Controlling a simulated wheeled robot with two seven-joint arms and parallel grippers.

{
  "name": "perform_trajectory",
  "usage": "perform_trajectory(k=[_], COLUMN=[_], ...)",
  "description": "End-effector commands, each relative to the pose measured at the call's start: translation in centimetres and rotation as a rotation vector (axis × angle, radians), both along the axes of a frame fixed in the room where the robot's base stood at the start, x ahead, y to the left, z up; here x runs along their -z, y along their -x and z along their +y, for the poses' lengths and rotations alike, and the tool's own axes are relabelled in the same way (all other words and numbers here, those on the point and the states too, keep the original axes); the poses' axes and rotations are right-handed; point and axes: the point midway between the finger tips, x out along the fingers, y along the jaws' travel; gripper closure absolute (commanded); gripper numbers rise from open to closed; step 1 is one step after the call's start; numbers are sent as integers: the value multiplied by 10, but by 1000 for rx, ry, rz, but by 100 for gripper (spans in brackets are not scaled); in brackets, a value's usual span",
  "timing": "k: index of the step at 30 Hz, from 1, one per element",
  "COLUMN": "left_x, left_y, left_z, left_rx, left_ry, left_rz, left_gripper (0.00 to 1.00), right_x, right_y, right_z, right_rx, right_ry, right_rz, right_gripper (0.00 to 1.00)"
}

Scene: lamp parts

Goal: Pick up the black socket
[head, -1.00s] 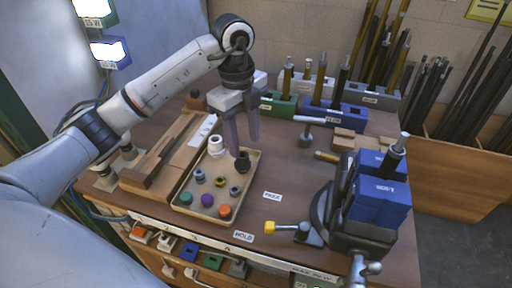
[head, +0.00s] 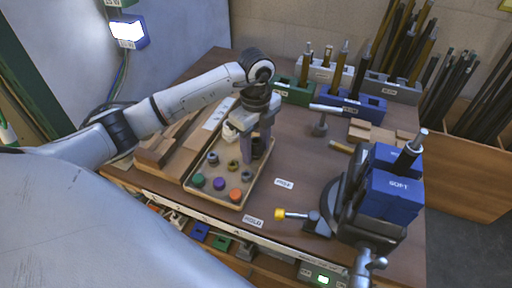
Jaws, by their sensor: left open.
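The black socket (head: 259,151) stands in the back right part of a beige tray (head: 259,170), partly hidden by my left gripper (head: 256,156). That gripper points down over it with its two fingers apart. One finger is at the socket's left and the other is at or behind its right side. I cannot tell whether the fingers touch it. A white socket (head: 230,132) stands in the tray to the left of the gripper. My right gripper is out of view.
The tray also holds small metal sockets (head: 233,165) and green, purple and orange (head: 235,195) caps. A vise with blue jaws (head: 392,190) stands at the right. Racks (head: 352,103) of upright rods line the back. The table between tray and vise is mostly clear.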

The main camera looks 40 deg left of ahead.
Motion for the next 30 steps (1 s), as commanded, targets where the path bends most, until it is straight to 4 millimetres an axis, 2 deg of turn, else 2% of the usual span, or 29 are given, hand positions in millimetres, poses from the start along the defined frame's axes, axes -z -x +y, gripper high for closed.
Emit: perform_trajectory(k=[4,10,17,20,30], left_x=[0,0,-2,-9,-74], left_y=[0,0,0,-1,-2], left_z=[0,0,0,0,0], left_rx=[1,1,1,1,2], left_ry=[0,1,1,1,1], left_rz=[0,0,-1,-4,-6], left_gripper=[55,87,88,88,88], right_x=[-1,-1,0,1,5], right_y=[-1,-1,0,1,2], right_z=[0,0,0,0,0], right_rx=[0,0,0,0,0], right_ry=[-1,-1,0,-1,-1], right_rz=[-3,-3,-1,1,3], right_gripper=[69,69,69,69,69])
